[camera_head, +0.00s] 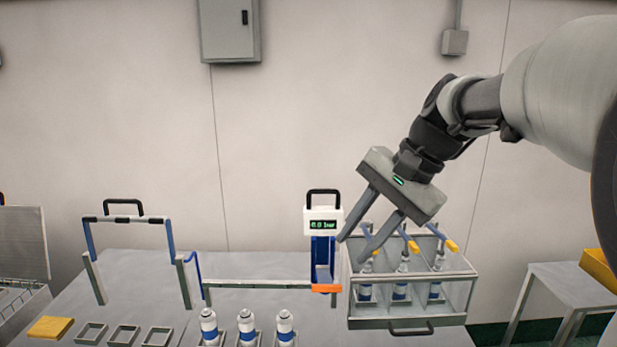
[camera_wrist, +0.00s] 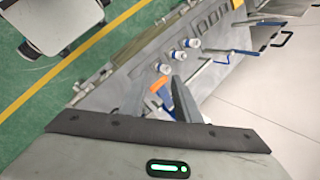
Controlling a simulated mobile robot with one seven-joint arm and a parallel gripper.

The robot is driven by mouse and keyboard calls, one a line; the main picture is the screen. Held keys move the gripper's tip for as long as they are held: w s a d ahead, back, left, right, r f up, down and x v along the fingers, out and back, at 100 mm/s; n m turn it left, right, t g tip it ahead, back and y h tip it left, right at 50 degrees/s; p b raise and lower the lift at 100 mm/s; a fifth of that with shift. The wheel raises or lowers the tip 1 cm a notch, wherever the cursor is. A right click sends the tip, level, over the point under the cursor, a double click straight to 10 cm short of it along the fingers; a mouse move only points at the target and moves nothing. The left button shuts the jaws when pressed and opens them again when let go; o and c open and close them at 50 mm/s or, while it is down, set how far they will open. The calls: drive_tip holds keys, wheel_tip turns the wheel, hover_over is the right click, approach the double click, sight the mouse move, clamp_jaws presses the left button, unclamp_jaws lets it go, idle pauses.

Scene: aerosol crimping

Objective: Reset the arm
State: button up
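My gripper (camera_head: 352,249) hangs in the air above the right part of the bench in the head view, in front of the wall. Its two grey fingers point down and left and stand apart with nothing visible between them. The fingertips appear between the crimping station (camera_head: 323,225) with its green display and the divided rack (camera_head: 412,322) in the picture; their depth is unclear. In the wrist view one grey finger (camera_wrist: 184,98) shows clearly over the bench. The rack holds three white-and-blue cans (camera_head: 401,291), each under a blue tube with a yellow end.
Three more cans (camera_head: 246,327) stand on the bench (camera_head: 130,265) at the front. Empty square frames (camera_head: 124,335) and a yellow block (camera_head: 50,328) lie front left. A blue-and-grey gate frame (camera_head: 125,218) stands at left. A side table (camera_head: 570,284) with a yellow bin is at right.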

drive_tip(key=s+d+f+n+t+h, duration=0.1)
drive_tip(key=s+d+f+n+h, duration=0.1)
drive_tip(key=s, duration=0.6)
drive_tip(key=s+d+f+n+t+h, duration=0.2)
drive_tip(key=s+f+n+h, duration=0.1)
drive_tip(key=s+n, duration=0.3)
drive_tip(key=shift+s+d+f+t, duration=0.35)
drive_tip(key=shift+s+f, duration=0.45)
drive_tip(key=shift+s, duration=0.45)
